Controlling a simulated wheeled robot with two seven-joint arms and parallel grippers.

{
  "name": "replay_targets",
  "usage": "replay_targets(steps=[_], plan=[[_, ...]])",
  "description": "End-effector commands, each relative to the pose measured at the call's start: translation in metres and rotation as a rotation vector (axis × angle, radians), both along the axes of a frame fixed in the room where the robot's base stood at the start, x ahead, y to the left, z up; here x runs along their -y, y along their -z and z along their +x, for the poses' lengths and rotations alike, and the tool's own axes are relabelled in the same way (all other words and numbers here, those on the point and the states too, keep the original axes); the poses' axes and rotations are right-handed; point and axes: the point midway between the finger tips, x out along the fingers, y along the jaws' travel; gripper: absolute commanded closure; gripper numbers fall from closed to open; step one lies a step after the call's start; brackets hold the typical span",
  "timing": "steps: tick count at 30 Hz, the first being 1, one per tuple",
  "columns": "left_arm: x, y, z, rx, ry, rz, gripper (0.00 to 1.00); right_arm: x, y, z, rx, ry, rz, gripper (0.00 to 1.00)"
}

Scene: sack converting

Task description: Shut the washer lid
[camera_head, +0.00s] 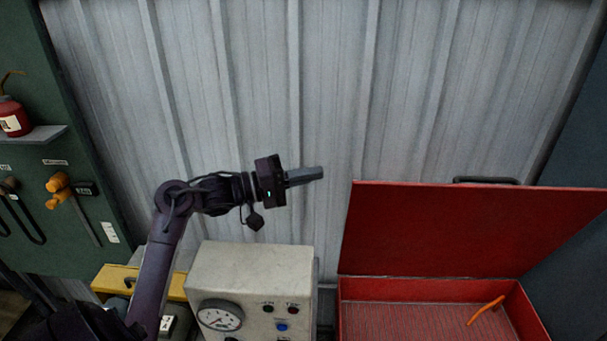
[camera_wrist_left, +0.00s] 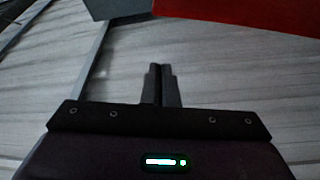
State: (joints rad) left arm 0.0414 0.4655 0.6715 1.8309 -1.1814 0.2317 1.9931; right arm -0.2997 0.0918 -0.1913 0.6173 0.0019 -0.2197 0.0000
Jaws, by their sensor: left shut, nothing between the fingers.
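The red washer lid (camera_head: 470,230) stands raised and open at the back of the red washer basin (camera_head: 345,312), at the right of the head view. A dark handle (camera_head: 486,180) shows at the lid's top edge. My left gripper (camera_head: 318,174) is shut and empty, in the air to the left of the lid near its top-edge height, apart from it in the picture. In the left wrist view the closed fingers (camera_wrist_left: 160,70) point toward a red panel (camera_wrist_left: 250,12), likely the lid, at the top. My right gripper is not in view.
A pale control box (camera_head: 252,270) with a gauge and buttons stands below my left arm. A green panel (camera_head: 60,120) with a shelf and red bottle (camera_head: 13,118) is at left. Corrugated metal wall (camera_head: 270,90) stands behind.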

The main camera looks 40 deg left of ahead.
Motion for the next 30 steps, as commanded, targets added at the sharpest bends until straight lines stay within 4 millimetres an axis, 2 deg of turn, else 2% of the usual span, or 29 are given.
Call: replay_targets(steps=[1,5,10,14,18,30], plan=[[0.006,0.002,0.009,0.005,0.001,0.000,1.00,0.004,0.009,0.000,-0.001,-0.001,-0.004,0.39],[0.024,0.000,0.032,0.006,0.002,-0.001,1.00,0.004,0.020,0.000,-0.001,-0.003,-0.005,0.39],[0.046,-0.004,0.060,0.006,0.002,-0.002,1.00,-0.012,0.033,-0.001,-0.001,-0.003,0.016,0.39],[0.056,0.004,0.044,0.003,0.002,0.000,1.00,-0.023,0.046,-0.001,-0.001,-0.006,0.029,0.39],[0.064,0.006,0.033,0.002,0.001,0.001,1.00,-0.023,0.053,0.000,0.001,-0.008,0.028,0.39],[0.067,0.004,0.027,0.001,0.000,-0.001,1.00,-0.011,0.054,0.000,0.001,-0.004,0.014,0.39]])
